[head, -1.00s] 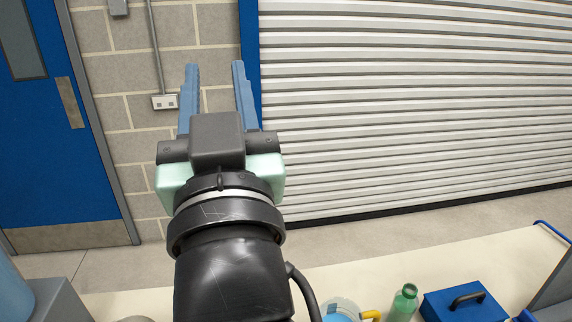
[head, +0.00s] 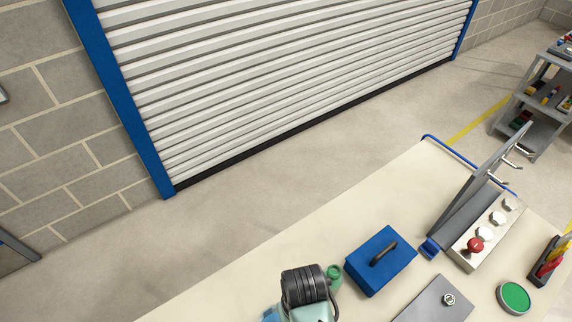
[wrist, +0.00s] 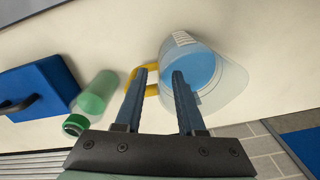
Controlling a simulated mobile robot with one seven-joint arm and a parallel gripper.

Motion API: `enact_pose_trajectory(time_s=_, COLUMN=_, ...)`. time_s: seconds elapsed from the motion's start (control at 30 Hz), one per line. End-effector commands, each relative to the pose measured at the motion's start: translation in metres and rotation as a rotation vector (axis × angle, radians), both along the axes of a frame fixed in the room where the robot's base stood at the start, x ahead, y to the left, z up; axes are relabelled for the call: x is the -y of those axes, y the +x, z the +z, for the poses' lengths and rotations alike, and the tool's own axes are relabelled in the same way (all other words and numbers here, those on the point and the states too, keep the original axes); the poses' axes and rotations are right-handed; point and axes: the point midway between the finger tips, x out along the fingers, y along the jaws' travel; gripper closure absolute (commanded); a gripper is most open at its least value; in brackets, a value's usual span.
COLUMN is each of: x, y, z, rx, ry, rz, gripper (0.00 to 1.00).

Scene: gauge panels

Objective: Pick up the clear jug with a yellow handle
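The clear jug (wrist: 232,85) with blue contents is right of centre in the wrist view. Its yellow handle (wrist: 151,91) points left. My gripper (wrist: 161,73) is open and empty, pointing at the bench. Its left finger overlaps the handle and its right finger overlaps the jug's near-handle side. Part of the handle shows between the fingers; how far they are above it I cannot tell.
A green bottle (wrist: 98,92) stands close to the left of the handle in the wrist view. Beyond it is a blue box (head: 381,261) with a dark handle. A panel with a red button (head: 475,245) is farther right. The cream bench top (head: 300,235) is clear behind these.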

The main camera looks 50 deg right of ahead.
Motion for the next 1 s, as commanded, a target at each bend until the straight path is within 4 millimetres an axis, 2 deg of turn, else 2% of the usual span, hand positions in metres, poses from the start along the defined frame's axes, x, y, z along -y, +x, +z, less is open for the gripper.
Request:
enact_pose_trajectory(time_s=0.1, x=0.000, y=0.000, z=-0.014, rx=0.000, ry=0.000, rz=0.000, gripper=0.61)
enact_pose_trajectory(time_s=0.33, x=0.000, y=0.001, z=-0.030, rx=0.001, ry=-0.001, rz=0.000, gripper=0.61)
enact_pose_trajectory(time_s=0.6, x=0.000, y=0.001, z=-0.065, rx=0.002, ry=-0.001, rz=0.000, gripper=0.61)
enact_pose_trajectory(time_s=0.93, x=0.000, y=0.001, z=-0.073, rx=0.004, ry=-0.003, rz=0.001, gripper=0.61)
enact_pose_trajectory(time_s=0.97, x=0.000, y=0.001, z=-0.073, rx=0.004, ry=-0.003, rz=0.001, gripper=0.63)
enact_pose_trajectory(time_s=1.0, x=0.000, y=0.001, z=-0.073, rx=0.004, ry=-0.003, rz=0.001, gripper=0.71)
